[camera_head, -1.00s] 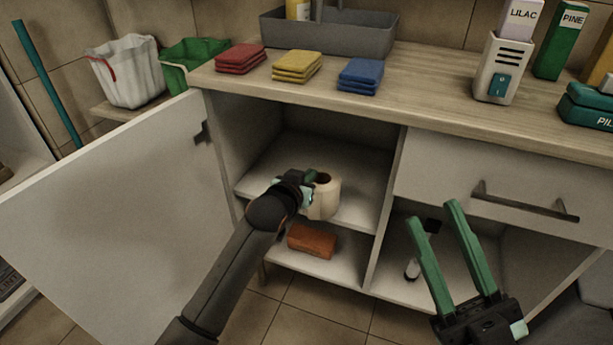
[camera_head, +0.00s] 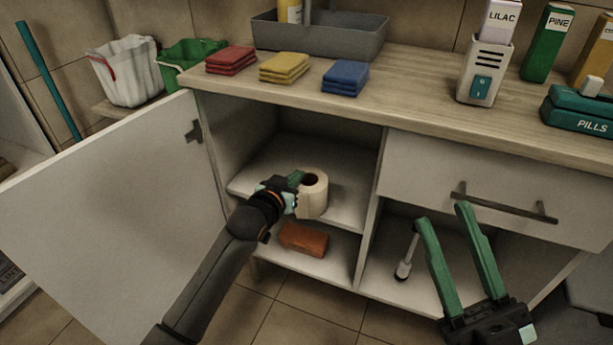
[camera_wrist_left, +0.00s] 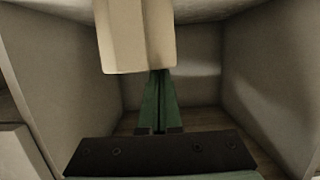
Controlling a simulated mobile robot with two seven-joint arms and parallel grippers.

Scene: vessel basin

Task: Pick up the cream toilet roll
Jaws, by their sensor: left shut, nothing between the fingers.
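The cream toilet roll (camera_head: 315,197) stands upright on the upper shelf of the open cabinet. My left gripper (camera_head: 297,179) is at the roll's left side, with its fingers partly hidden by the wrist. In the left wrist view the roll (camera_wrist_left: 137,35) fills the top middle and covers the tips of my left fingers (camera_wrist_left: 158,100). These fingers are shut together with nothing between them. Whether they touch the roll cannot be told. My right gripper (camera_head: 443,215) is open and empty in front of the right compartment.
A red-brown block (camera_head: 303,240) lies on the lower shelf under the roll. The open door (camera_head: 115,210) stands to the left of my left arm. A white-and-grey brush-like item (camera_head: 406,258) is in the right compartment. Folded cloths (camera_head: 284,68) and a grey basin (camera_head: 350,40) are on the counter above.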

